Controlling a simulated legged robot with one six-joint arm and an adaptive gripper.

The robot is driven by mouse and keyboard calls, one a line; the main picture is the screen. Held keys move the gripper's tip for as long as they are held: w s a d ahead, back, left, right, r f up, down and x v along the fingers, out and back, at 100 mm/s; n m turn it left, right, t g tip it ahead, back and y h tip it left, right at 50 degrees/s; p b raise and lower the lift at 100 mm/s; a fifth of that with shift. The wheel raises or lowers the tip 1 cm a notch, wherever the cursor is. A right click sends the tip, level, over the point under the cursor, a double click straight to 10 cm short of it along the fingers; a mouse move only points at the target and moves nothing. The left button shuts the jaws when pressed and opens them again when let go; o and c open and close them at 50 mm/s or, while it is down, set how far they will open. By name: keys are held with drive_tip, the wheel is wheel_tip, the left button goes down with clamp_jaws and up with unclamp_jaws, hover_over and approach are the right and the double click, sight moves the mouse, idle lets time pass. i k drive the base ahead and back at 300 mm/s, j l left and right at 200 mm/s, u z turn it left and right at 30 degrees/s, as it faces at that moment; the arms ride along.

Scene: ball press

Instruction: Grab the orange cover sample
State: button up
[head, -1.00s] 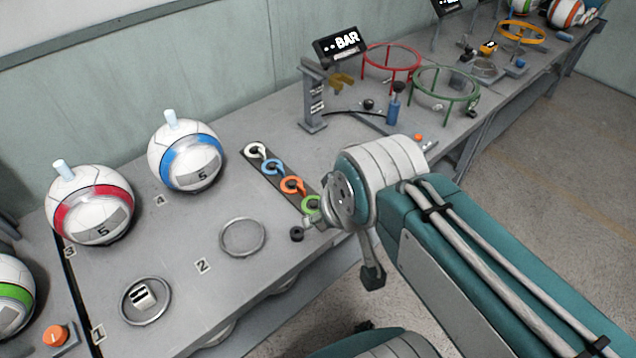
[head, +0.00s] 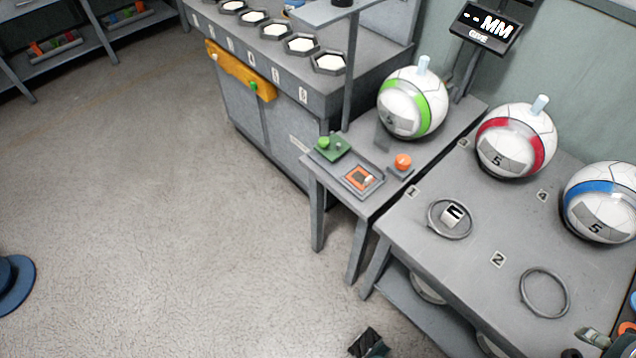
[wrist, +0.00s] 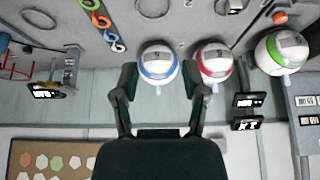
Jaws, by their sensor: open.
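No piece is clearly marked as the orange cover sample. In the wrist view, a brown board (wrist: 18,146) at the lower left carries several hexagonal patches, and an orange-tinted hexagon (wrist: 74,162) is among them. In the head view, a small tray (head: 347,185) on the side table holds a square orange piece (head: 353,180). I cannot tell which is the sample. My gripper (wrist: 163,92) is open and empty in the wrist view, its fingers apart. The balls appear beyond the fingers; the board is off to the left.
Green-banded (head: 412,103), red-banded (head: 517,140) and blue-banded (head: 602,202) balls stand on the tables. An orange button (head: 403,161) is by the tray. A grey cabinet (head: 270,140) has hexagonal slots on top. Hooks (wrist: 101,21) lie on the bench.

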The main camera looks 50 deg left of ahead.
sight(359, 178)
drive_tip(key=u, duration=1.5)
drive_tip(key=i+j+z, duration=0.15)
drive_tip(key=z, duration=0.3)
drive_tip(key=i+j+z, duration=0.1)
drive_tip(key=j+z, duration=0.3)
drive_tip(key=i+j+z, duration=0.1)
drive_tip(key=z, duration=0.35)
drive_tip(key=i+j+z, duration=0.1)
drive_tip(key=j, duration=0.7)
drive_tip(key=j+z, duration=0.1)
drive_tip(key=j, duration=0.7)
